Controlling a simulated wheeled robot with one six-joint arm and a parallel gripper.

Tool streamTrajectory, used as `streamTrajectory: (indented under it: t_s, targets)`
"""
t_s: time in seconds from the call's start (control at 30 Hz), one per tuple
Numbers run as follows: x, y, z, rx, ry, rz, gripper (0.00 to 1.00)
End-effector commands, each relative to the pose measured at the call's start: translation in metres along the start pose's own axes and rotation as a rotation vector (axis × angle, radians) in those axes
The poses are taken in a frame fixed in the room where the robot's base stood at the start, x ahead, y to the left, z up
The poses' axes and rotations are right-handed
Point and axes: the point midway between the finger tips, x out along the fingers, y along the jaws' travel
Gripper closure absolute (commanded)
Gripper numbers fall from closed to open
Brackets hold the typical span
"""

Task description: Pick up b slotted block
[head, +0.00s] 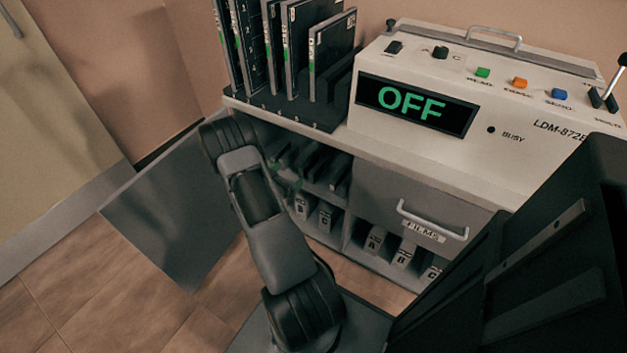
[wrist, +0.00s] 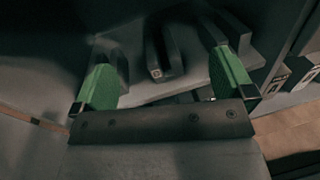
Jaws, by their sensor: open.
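Several dark slotted blocks stand on the upper shelf of the open cabinet; one shows in the head view (head: 315,162). In the wrist view a dark block (wrist: 162,50) with a small pale mark on its near end lies between my fingers, apart from both. The mark is too small to read, so I cannot tell whether this is block B. Another dark block (wrist: 228,33) is at the right finger, and a dark shape is by the left finger. My gripper (wrist: 162,76) is open and empty, with green fingers. In the head view my arm partly hides it.
Lettered holders (head: 373,240) stand on the lower shelf, beneath a drawer (head: 415,205). The open cabinet door (head: 165,220) is left of my arm. Above are a rack of upright plates (head: 330,52) and a machine reading OFF (head: 415,103).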

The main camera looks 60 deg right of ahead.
Motion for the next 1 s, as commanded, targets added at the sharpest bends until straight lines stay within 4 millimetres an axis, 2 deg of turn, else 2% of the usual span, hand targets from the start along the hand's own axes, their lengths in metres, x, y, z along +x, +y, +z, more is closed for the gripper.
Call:
streamTrajectory:
  t_s: [0.03, 0.1, 0.2, 0.3, 0.7, 1.0]
  targets:
    - [0.005, -0.004, -0.029, -0.036, -0.009, 0.031, 0.00]
    - [0.010, -0.005, -0.050, -0.072, -0.017, 0.077, 0.00]
    - [0.013, -0.006, -0.069, -0.104, -0.024, 0.122, 0.00]
    - [0.022, -0.006, -0.079, -0.118, -0.027, 0.142, 0.00]
    - [0.086, 0.004, -0.081, -0.122, -0.028, 0.152, 0.00]
    - [0.105, 0.007, -0.081, -0.123, -0.028, 0.152, 0.00]
